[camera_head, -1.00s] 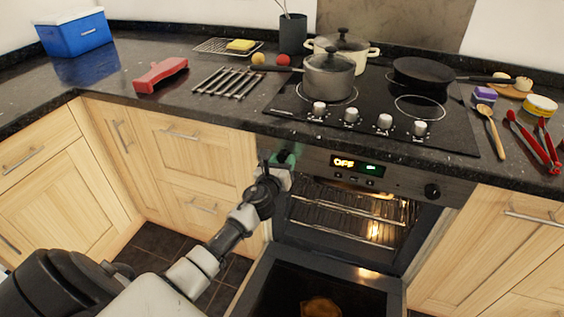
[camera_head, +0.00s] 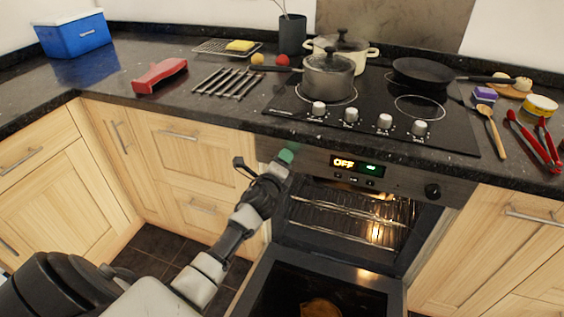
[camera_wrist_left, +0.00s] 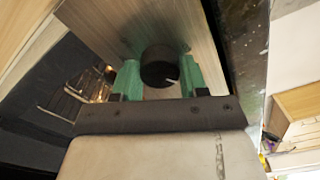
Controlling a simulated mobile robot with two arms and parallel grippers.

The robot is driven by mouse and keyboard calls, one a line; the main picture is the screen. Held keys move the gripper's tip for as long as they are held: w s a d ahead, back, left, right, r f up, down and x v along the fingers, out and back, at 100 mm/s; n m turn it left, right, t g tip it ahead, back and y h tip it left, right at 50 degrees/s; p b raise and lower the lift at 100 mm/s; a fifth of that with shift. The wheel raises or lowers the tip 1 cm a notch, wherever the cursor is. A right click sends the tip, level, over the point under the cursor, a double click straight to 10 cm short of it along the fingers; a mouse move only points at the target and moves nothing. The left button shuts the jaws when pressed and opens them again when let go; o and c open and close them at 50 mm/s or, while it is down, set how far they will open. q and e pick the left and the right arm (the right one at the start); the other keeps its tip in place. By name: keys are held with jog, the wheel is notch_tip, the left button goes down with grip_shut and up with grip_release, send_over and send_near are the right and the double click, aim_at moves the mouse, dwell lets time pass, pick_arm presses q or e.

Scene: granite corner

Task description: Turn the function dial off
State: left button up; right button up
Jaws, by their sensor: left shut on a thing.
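The function dial (camera_wrist_left: 159,66) is a round black knob on the steel oven panel (camera_head: 310,163), with a short white mark showing in the left wrist view. My left gripper (camera_head: 285,156) is at the left end of the panel. Its green fingers stand on either side of the dial in the wrist view, shut on it. In the head view the gripper hides the dial. The panel's display (camera_head: 356,165) reads OFF with a green symbol beside it. My right gripper is not in view.
A second black knob (camera_head: 432,191) is at the panel's right. The oven door (camera_head: 262,282) hangs open below, with lit racks (camera_head: 345,212) inside and something brown on the door. Pots and a pan stand on the hob above, behind several silver knobs.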

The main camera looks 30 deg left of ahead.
pick_arm(q)
jog(key=n+p, duration=0.1)
jog(key=n, duration=0.9)
jog(key=shift+n+p, duration=0.3)
jog(key=shift+n, duration=0.4)
jog(key=o, duration=0.9)
jog(key=shift+r, duration=0.1)
jog(key=v, duration=1.1)
